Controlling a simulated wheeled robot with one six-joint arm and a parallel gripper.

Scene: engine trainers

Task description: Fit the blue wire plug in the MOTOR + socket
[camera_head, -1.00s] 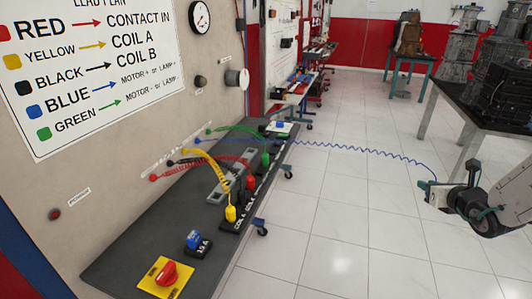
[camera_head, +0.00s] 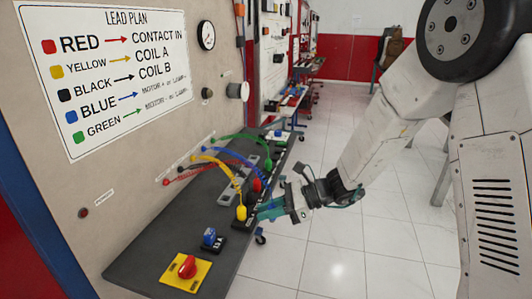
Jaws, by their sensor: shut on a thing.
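The blue wire (camera_head: 232,154) arcs from the panel on the left toward my gripper (camera_head: 268,211). My gripper is over the row of sockets at the bench's right edge, shut on the blue wire plug, which is largely hidden by the fingers. I cannot tell whether the plug touches a socket. The MOTOR + socket cannot be made out; the gripper covers part of the socket row and its labels are too small to read. The yellow plug (camera_head: 241,213) stands upright in a socket just left of my fingers.
A red plug (camera_head: 257,185) and a green wire (camera_head: 240,136) are close behind the gripper. The dark bench (camera_head: 150,257) carries a blue switch (camera_head: 210,238) and a red knob on a yellow plate (camera_head: 187,267) in front. A lead plan sign (camera_head: 110,75) hangs above. The tiled floor at right is clear.

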